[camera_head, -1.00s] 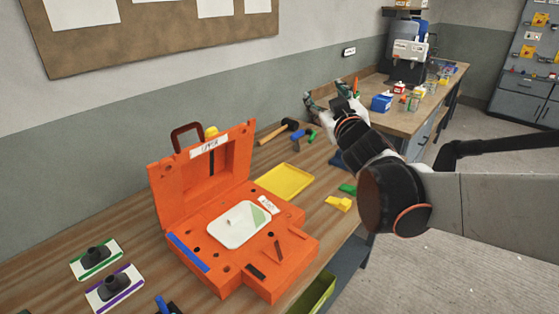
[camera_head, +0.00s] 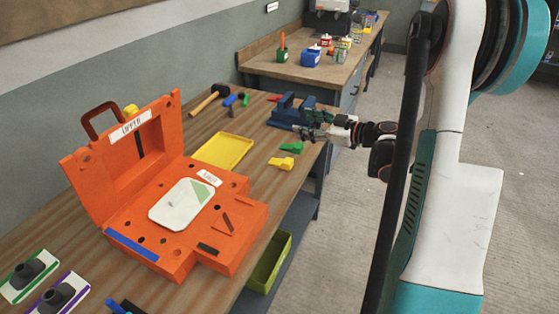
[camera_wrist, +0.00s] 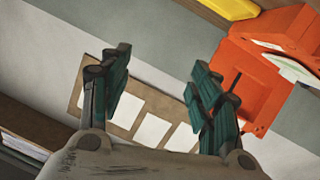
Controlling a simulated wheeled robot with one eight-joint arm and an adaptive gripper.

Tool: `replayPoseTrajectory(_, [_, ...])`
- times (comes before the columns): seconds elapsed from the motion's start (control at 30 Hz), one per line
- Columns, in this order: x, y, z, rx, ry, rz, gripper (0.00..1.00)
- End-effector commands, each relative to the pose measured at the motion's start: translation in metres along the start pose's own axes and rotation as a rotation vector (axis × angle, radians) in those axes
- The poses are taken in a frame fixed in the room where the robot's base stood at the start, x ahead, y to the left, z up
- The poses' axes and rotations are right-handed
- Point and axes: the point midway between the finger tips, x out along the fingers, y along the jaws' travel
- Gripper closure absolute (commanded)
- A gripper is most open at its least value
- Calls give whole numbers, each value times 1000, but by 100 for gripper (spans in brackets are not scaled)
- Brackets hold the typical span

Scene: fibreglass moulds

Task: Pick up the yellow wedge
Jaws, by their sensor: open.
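The yellow wedge (camera_head: 281,163) lies on the wooden bench near its front edge, right of the orange mould. A green wedge (camera_head: 292,148) lies just behind it. My gripper (camera_head: 306,124) is in front of the blue vise, beyond and to the right of the yellow wedge, apart from it. The wrist view shows my gripper (camera_wrist: 161,58) open, with nothing between its fingers. The yellow wedge does not show in that view.
The open orange mould (camera_head: 235,225) stands left of the wedge, with a yellow tray (camera_head: 222,151) behind it. A blue vise (camera_head: 287,108) stands close to my gripper. A hammer (camera_head: 208,101) lies farther back.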

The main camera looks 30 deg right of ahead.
Motion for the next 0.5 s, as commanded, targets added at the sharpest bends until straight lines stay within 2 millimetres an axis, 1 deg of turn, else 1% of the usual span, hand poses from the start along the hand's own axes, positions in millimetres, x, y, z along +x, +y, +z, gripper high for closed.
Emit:
replayPoseTrajectory(0.03, [-15, -1, 32, 39, -42, -30, 43])
replayPoseTrajectory(0.1, [-33, -8, 68, 97, -99, -76, 43])
replayPoseTrajectory(0.2, [-53, -18, 105, 165, -162, -125, 43])
replayPoseTrajectory(0.3, [-65, -25, 126, 207, -199, -152, 43])
replayPoseTrajectory(0.37, [-66, -27, 132, 219, -209, -159, 43])
replayPoseTrajectory(0.47, [-56, -31, 136, 223, -213, -165, 43])
replayPoseTrajectory(0.5, [-50, -32, 138, 223, -213, -166, 43])
